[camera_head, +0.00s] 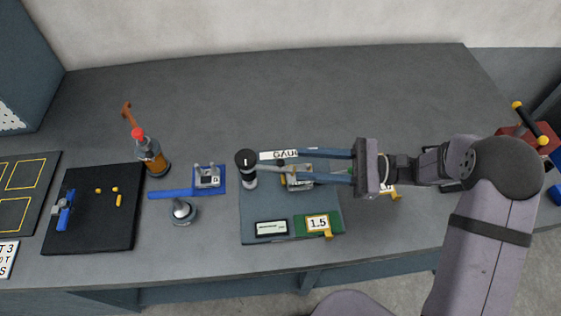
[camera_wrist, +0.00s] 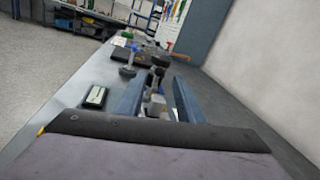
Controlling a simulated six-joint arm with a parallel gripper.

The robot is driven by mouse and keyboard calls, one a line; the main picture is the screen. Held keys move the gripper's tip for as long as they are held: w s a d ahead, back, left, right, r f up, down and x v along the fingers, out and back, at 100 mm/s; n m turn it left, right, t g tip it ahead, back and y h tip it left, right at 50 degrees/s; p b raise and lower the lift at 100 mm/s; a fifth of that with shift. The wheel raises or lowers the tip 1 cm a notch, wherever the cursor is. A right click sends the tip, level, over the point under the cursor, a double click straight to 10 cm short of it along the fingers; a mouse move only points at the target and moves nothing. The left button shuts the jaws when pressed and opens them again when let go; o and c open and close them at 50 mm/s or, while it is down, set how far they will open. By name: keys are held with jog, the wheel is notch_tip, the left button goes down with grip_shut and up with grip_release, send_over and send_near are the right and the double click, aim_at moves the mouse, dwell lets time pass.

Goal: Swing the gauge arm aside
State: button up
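The gauge station is a grey-blue base plate (camera_head: 262,208) with a label partly reading "GAUG" (camera_head: 278,155) and a black-capped post (camera_head: 246,168) at its left. A small grey metal part (camera_head: 300,180) stands to the right of the post, partly hidden by my gripper; I cannot clearly make out the gauge arm. My gripper (camera_head: 296,167) points left over the plate, with its two blue fingers apart. In the wrist view, a dark and grey part (camera_wrist: 155,100) shows between the open fingers (camera_wrist: 157,88). I cannot tell whether either finger touches it.
A small display (camera_head: 271,228) and a green "1.5" block (camera_head: 318,223) sit at the plate's front. To the left are a blue bar (camera_head: 170,193), a metal cone (camera_head: 183,211), an amber bottle (camera_head: 153,160) and a black mat (camera_head: 95,225). The back of the table is clear.

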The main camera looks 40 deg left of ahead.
aim_at(280, 160)
jog(key=shift+p+x, duration=1.05)
jog(key=shift+x, duration=2.45)
grip_shut()
